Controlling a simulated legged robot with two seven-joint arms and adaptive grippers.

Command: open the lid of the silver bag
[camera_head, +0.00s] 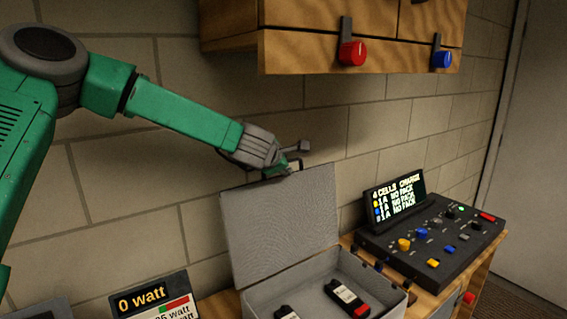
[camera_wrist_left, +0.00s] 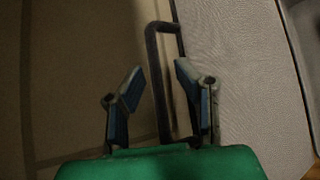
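The silver bag (camera_head: 262,301) stands on the bench with its grey lid (camera_head: 280,222) raised steeply, so the inside shows. The lid also fills the right of the left wrist view (camera_wrist_left: 255,70). My left gripper (camera_head: 290,160) is at the lid's top edge. In the left wrist view its fingers (camera_wrist_left: 157,82) are apart, with the dark handle (camera_wrist_left: 151,60) between them, nearer the right finger. Whether a finger touches the handle cannot be told. My right gripper is not in view.
Two dark packs, one at the right (camera_head: 347,298) and one at the front (camera_head: 287,313), lie in the bag. A charger (camera_head: 430,240) stands to the right, a watt display (camera_head: 152,300) to the left. A wooden cabinet (camera_head: 330,50) hangs above; a block wall is behind.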

